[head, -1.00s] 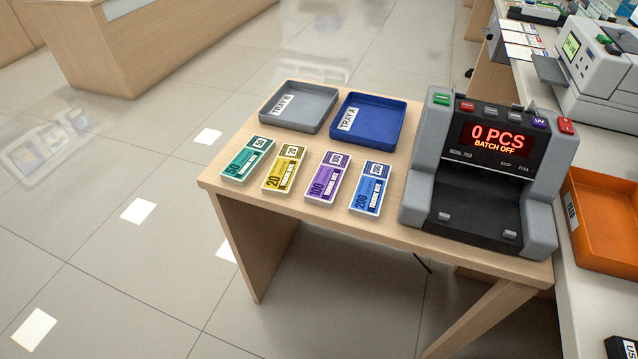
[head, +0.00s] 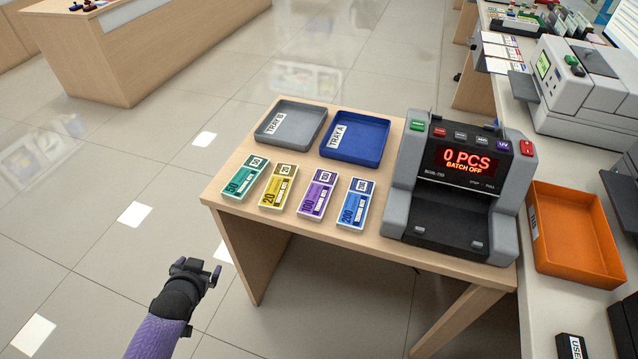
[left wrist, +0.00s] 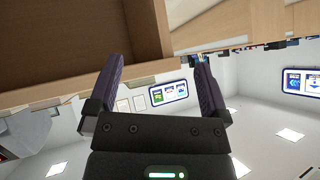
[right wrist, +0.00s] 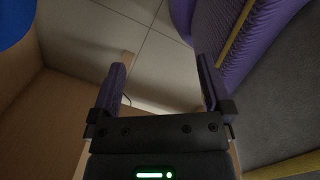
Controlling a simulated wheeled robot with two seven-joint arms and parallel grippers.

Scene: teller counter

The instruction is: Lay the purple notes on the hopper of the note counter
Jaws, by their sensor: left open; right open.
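The purple notes (head: 318,193), a bundle marked 100, lie flat on the wooden table between the yellow and blue bundles. The note counter (head: 458,185) stands at the right end of the table, its display reading 0 PCS and BATCH OFF. Its black lower front part (head: 440,222) is bare. My left gripper (head: 197,268) is in front of the table's left side, over the floor and apart from the notes. It is open and empty in the left wrist view (left wrist: 152,85). My right gripper is open and empty in the right wrist view (right wrist: 160,85) and out of the head view.
Green (head: 246,178), yellow (head: 279,187) and blue (head: 356,203) bundles flank the purple one. Grey tray B (head: 291,146) and blue tray A (head: 355,157) lie behind. An orange tray (head: 578,270) is on the right counter. The table's front left edge (head: 225,212) is clear.

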